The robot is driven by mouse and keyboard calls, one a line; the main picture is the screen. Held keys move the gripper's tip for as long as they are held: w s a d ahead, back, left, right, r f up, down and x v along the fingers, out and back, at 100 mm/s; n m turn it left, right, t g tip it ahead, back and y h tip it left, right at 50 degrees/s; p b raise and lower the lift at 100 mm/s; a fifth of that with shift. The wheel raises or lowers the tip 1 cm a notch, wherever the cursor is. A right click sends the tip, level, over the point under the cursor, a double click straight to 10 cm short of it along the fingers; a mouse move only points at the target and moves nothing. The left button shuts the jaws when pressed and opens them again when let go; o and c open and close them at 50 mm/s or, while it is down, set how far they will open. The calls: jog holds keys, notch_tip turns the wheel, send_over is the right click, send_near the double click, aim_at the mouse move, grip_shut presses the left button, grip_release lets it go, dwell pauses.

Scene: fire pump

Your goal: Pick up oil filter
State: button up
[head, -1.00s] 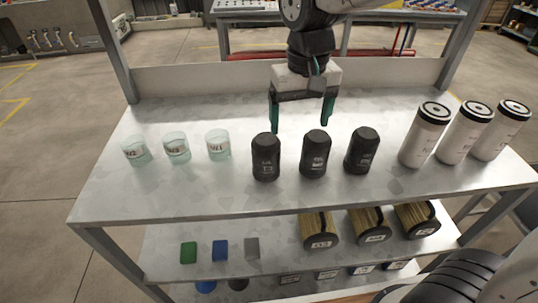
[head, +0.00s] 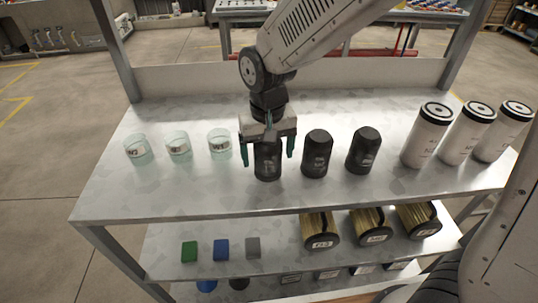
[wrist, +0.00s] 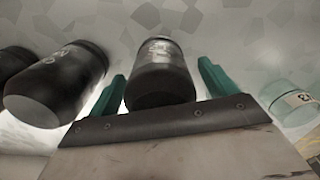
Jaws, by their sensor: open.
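Three black canisters with pale labels, which look like oil filters, stand upright in the middle of the top shelf. My gripper (head: 267,160) is at the left black canister (head: 267,163), its green fingers apart on either side of it. In the wrist view that canister (wrist: 161,75) stands between the open fingers, with a visible gap to each finger. The middle black canister (head: 317,153) and the right one (head: 362,150) stand to its right. The left canister's top is partly hidden by my gripper in the head view.
Several clear glass jars (head: 179,146) stand to the left, the nearest close to my gripper. Tall white cylinders (head: 428,136) stand at the right. Below, the lower shelf (head: 215,271) holds green, blue and grey blocks and yellowish cylinders (head: 322,232). The front strip of the top shelf (head: 180,195) is clear.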

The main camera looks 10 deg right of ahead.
jog(key=c, duration=1.3)
jog(key=shift+r, duration=0.15)
